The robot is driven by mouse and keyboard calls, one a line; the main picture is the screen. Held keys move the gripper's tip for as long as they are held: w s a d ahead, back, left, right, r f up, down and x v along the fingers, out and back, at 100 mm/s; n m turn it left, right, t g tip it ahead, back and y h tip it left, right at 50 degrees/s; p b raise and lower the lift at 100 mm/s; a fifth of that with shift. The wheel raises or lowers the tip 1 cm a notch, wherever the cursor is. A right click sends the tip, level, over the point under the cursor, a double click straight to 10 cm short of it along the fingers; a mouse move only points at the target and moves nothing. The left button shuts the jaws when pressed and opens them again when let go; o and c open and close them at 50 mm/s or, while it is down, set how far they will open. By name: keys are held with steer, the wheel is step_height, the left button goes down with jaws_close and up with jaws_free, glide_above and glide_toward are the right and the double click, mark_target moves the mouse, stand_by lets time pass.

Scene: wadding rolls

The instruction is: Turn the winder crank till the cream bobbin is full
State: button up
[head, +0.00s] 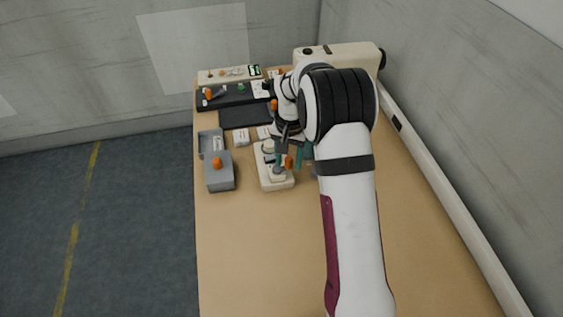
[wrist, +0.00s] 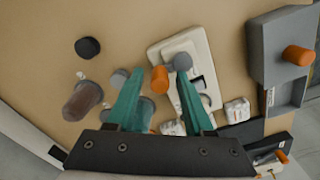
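The winder (head: 275,180) is a cream, flat-based device near the middle of the table; its base (wrist: 162,54) also shows in the wrist view. Its crank has an orange knob (wrist: 160,80), beside a grey round hub (wrist: 182,62). The knob (head: 289,162) also shows in the head view. My gripper (wrist: 158,74) has two green fingers spread apart, with the orange knob between their tips and gaps on both sides. A pale round piece on the winder (head: 268,146) may be the cream bobbin; I cannot tell how full it is. My fingers partly cover the winder.
A grey box with an orange knob (head: 220,180) stands left of the winder. Small white packets (head: 241,137) lie behind. A black tray (head: 245,115) and panels fill the back. A brown translucent jar (wrist: 82,100) and black disc (wrist: 87,47) stand nearby. The front table (head: 255,250) is clear.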

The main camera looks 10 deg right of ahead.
jaws_close()
steer(key=shift+s+a, duration=0.2)
steer(key=shift+s, duration=0.3)
steer(key=shift+s+a, duration=0.15)
steer(key=shift+s, duration=0.3)
